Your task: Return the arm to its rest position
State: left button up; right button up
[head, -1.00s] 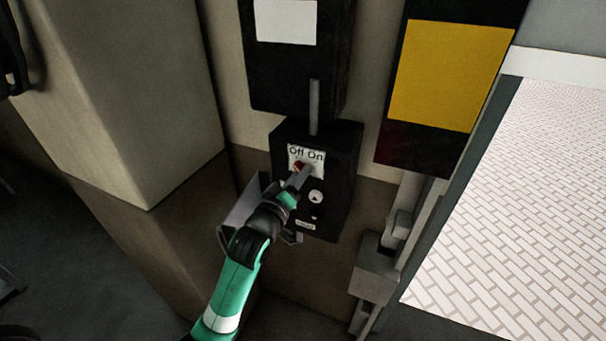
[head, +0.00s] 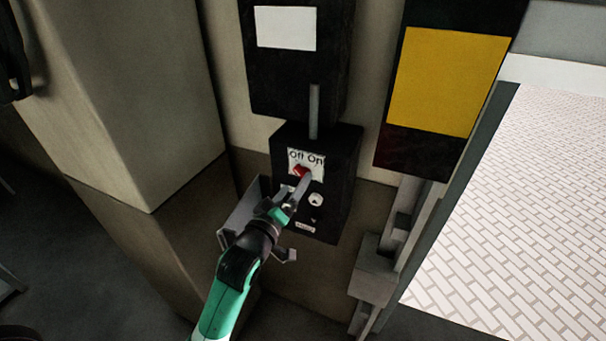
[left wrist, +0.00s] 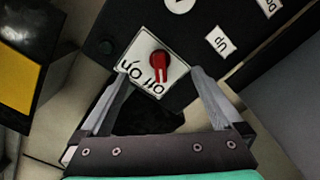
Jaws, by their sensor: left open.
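My left arm's gripper (head: 299,188) is in front of the black switch box (head: 340,160) in the head view, and one fingertip overlaps the lower edge of the Off/On label. In the left wrist view my left gripper (left wrist: 161,74) is open, with its two fingers apart on either side of the red rotary switch (left wrist: 160,64) and nothing gripped. The red switch (head: 300,171) also shows in the head view, just up-left of the fingertip. It sits on the white Off/On label (left wrist: 140,72). My right gripper is out of view.
A larger black box (head: 295,75) is above the switch box. A black panel with a yellow plate (head: 448,80) is to the right, beside grey brackets (head: 375,275). A beige pillar (head: 140,100) stands to the left. A white brick surface (head: 520,220) is at the far right.

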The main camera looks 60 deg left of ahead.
pick_arm(q)
jog(key=shift+v, duration=1.65)
